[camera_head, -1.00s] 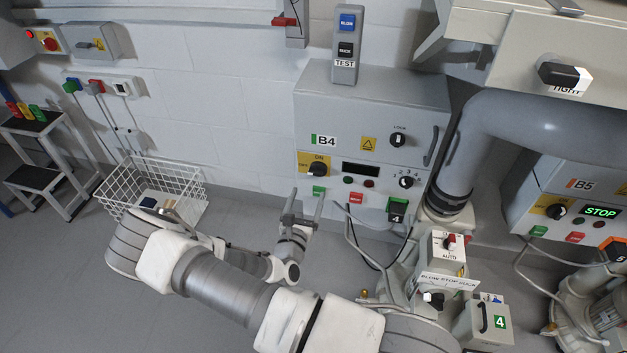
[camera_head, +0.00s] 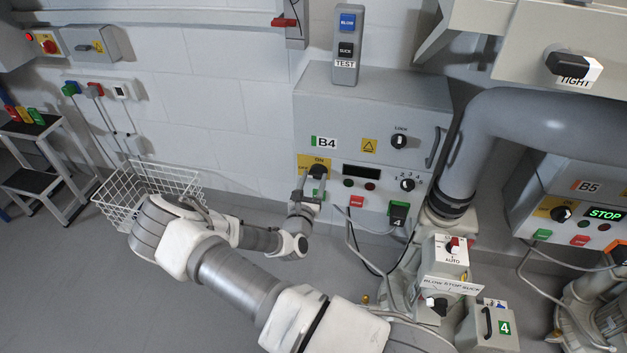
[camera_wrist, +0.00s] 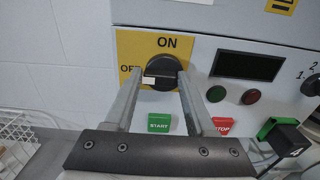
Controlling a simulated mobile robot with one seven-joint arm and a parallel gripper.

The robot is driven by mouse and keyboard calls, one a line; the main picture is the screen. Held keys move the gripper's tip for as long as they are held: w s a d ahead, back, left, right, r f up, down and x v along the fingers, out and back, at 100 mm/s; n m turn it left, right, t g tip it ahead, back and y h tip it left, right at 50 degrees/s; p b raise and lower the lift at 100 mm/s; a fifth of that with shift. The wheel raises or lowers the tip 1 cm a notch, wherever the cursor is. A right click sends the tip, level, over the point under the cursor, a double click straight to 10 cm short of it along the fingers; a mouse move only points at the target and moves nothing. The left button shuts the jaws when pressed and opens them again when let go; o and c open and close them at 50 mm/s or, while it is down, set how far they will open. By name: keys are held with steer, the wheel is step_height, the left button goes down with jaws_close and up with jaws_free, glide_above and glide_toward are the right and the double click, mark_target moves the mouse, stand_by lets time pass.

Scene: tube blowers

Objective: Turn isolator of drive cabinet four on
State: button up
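The B4 drive cabinet (camera_head: 375,110) stands against the wall in the head view. Its isolator is a black rotary knob (camera_wrist: 161,71) on a yellow plate (camera_wrist: 133,46) with ON above and OFF at the left. The knob's white mark is at its left, on the OFF side. In the head view the knob (camera_head: 318,170) is partly covered. My gripper (camera_head: 311,181) is at the knob; in the wrist view its two fingers (camera_wrist: 161,84) lie on either side of the knob's lower part. Whether they press on it cannot be told.
Below the knob are a green START button (camera_wrist: 159,122) and a red STOP button (camera_wrist: 222,126). A dark display (camera_wrist: 247,66) and two indicator lamps are to the right. A white wire basket (camera_head: 150,190) is at the left. Cabinet B5 (camera_head: 585,195) is at the right.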

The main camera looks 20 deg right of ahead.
jaws_close()
steer(key=shift+r+m+p, duration=0.15)
steer(key=shift+m+p, duration=0.25)
steer(key=shift+p, duration=0.25)
steer(key=shift+d+r+m+p, duration=0.1)
steer(key=shift+r+m+p, duration=0.05)
steer(key=shift+m+p, duration=1)
steer(key=m+p, duration=0.4)
steer(key=m, duration=0.1)
steer(key=shift+s+d+p, duration=0.1)
steer(key=shift+s+p, duration=0.05)
steer(key=shift+p, duration=0.15)
steer(key=m+p, duration=0.2)
steer(key=m, duration=0.3)
steer(key=shift+d+m+p, duration=0.1)
steer(key=shift+m+p, duration=0.15)
steer(key=shift+p, duration=0.05)
steer(key=shift+s+f+m+p, duration=0.15)
steer(key=shift+m+p, duration=0.6)
steer(key=shift+m, duration=1.45)
steer(key=shift+f, duration=0.1)
